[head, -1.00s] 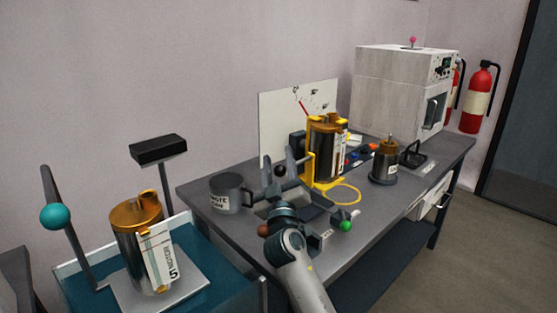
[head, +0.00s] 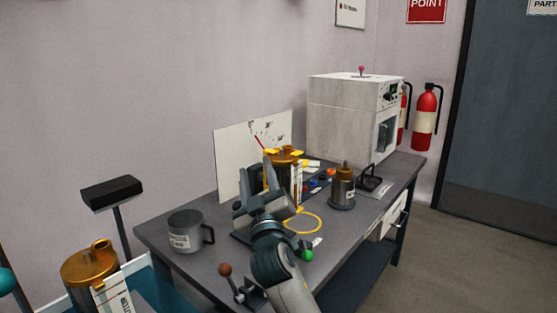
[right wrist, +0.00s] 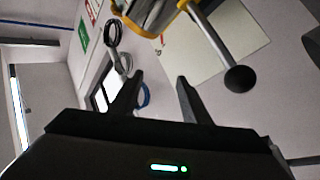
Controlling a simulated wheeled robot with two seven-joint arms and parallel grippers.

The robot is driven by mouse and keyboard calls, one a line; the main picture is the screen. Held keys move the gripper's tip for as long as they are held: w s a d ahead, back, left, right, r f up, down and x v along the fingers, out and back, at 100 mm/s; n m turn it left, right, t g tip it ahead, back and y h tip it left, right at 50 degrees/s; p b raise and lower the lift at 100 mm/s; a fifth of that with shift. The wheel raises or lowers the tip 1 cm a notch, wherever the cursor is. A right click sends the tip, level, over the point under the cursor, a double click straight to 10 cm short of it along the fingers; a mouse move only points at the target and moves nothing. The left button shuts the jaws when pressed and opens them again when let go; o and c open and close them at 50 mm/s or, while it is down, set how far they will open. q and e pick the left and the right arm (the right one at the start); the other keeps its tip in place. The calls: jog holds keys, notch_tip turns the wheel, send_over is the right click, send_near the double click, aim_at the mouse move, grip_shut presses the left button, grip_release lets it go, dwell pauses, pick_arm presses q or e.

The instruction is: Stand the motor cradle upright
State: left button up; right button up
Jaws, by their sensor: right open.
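The yellow motor cradle (head: 285,152) stands at the middle of the grey workbench, around a dark metal cylinder with an orange-brown top. It looks upright, but my right gripper hides most of it in the head view. In the right wrist view, a yellow frame edge (right wrist: 137,29) and metal cylinder show at the top, above my fingers. My right gripper (head: 267,185) is open, in front of the cradle in the head view; its fingers (right wrist: 157,92) have nothing between them in the wrist view. I cannot tell whether it touches the cradle. My left gripper is out of view.
A grey mug (head: 186,232) stands left of my right gripper. A smaller metal canister (head: 343,188) stands to the right, before a white box machine (head: 350,120). A yellow ring (head: 304,221) lies on the bench (head: 340,228). A white board (head: 232,160) leans behind.

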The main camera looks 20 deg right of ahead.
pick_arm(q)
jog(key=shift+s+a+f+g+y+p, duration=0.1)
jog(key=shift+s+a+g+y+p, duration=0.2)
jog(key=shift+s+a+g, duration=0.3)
pick_arm(e)
jog(key=s+d+r, duration=0.3)
jog(key=d, duration=0.1)
jog(key=shift+s+d+r, duration=0.2)
jog(key=shift+s+r, duration=0.05)
jog(key=shift+s, duration=0.15)
